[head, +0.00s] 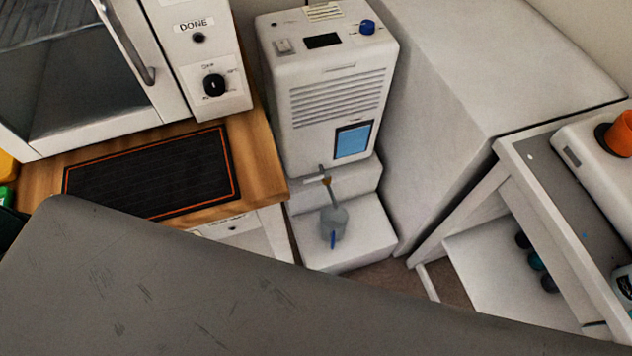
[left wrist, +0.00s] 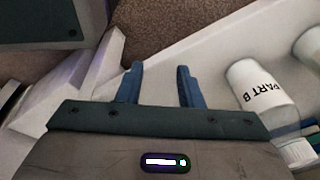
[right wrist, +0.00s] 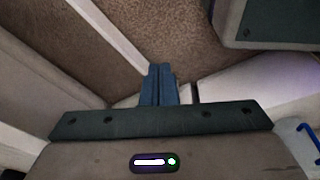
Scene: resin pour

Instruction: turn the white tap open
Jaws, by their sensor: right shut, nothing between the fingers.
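A white machine (head: 330,100) with vents and a blue window stands in the upper middle of the head view. At its lower front is the small tap (head: 326,181), with a pale lever lying crosswise and a brass-coloured part. I cannot tell its exact setting. A grey translucent vessel (head: 336,217) with a blue mark stands below the tap on the white step. Neither gripper shows in the head view. My left gripper (left wrist: 160,70) is open and empty in its wrist view. My right gripper (right wrist: 159,67) is shut and empty; the tap is not identifiable in either wrist view.
A wooden counter (head: 258,150) with a black mat (head: 150,172) and an oven (head: 90,75) is left of the machine. A white cabinet (head: 430,120) stands right. A PART B bottle (left wrist: 260,88) is right of my left gripper. A large grey surface hides the lower head view.

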